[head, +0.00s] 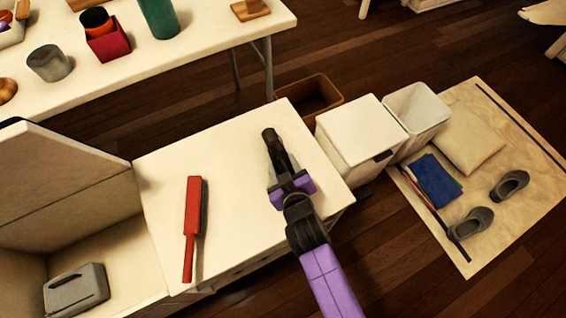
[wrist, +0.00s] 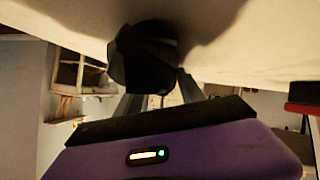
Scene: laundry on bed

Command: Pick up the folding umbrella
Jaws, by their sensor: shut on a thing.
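The folding umbrella, a dark, short, rounded bundle (head: 269,135), is at my gripper's end over the white cabinet top (head: 235,150). It also shows in the wrist view as a dark shape (wrist: 143,62) between the fingers, close to the pale surface. My purple and black gripper (head: 281,160) is shut on it, and the fingers hide part of it. I cannot tell whether the umbrella touches the top. A red, long-handled brush-like thing (head: 193,218) lies on the same top, left of my gripper and apart from it.
An open bin with a grey case (head: 75,290) is at the left. A white lidded box (head: 360,130), a white bin (head: 417,105) and a brown basket (head: 310,98) stand beyond the right edge. A white table (head: 190,50) with cups is behind. The cabinet top between brush and gripper is clear.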

